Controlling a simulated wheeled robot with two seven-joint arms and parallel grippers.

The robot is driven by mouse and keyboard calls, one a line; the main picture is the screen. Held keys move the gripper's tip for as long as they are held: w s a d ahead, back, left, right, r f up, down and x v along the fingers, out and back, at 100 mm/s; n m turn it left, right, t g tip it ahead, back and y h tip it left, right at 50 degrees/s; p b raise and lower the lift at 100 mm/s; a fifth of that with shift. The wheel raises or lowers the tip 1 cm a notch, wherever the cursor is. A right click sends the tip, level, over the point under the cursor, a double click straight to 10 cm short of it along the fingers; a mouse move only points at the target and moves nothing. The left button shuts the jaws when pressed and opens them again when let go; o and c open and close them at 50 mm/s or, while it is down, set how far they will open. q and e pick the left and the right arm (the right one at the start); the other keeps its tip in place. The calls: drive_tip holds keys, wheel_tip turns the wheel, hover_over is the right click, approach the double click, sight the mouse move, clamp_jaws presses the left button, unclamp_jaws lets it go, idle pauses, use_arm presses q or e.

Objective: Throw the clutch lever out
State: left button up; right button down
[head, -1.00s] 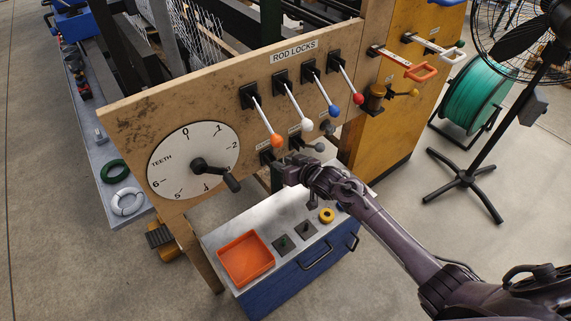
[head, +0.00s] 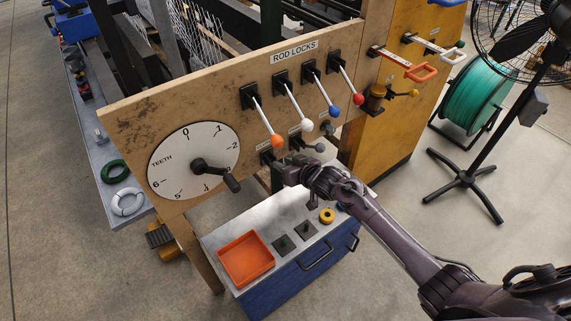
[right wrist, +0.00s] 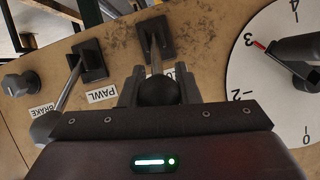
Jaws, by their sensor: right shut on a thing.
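The clutch lever (right wrist: 156,66) has a black mount on the wooden panel, a thin metal rod and a dark ball knob (right wrist: 158,91). My right gripper (right wrist: 160,92) is shut on it, with the fingers on either side of the knob. The label beside it is mostly hidden by a finger. In the head view the clutch mount (head: 267,157) shows just left of my right gripper (head: 280,164), which hides the knob. My left gripper is not in view.
The pawl lever (right wrist: 72,75) stands close beside the clutch lever, and a brake knob (right wrist: 19,84) lies beyond it. The teeth dial (head: 190,155) with its crank is left of my gripper. Four rod lock levers (head: 292,105) hang above. An orange tray (head: 246,260) sits on the cabinet below.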

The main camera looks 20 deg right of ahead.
drive_tip(key=shift+w+r, duration=0.1)
drive_tip(key=shift+r, duration=0.15)
idle(0.6)
drive_tip(key=c, duration=1.4)
unclamp_jaws()
drive_tip(key=o, duration=0.3)
drive_tip(key=shift+a+f, duration=0.1)
drive_tip(key=shift+f, duration=0.15)
drive_tip(key=shift+s+d+r, duration=0.1)
drive_tip(key=shift+s+d, duration=0.1)
drive_tip(key=shift+s, duration=0.1)
drive_tip(key=v, duration=0.7)
drive_tip(key=shift+b, duration=0.45)
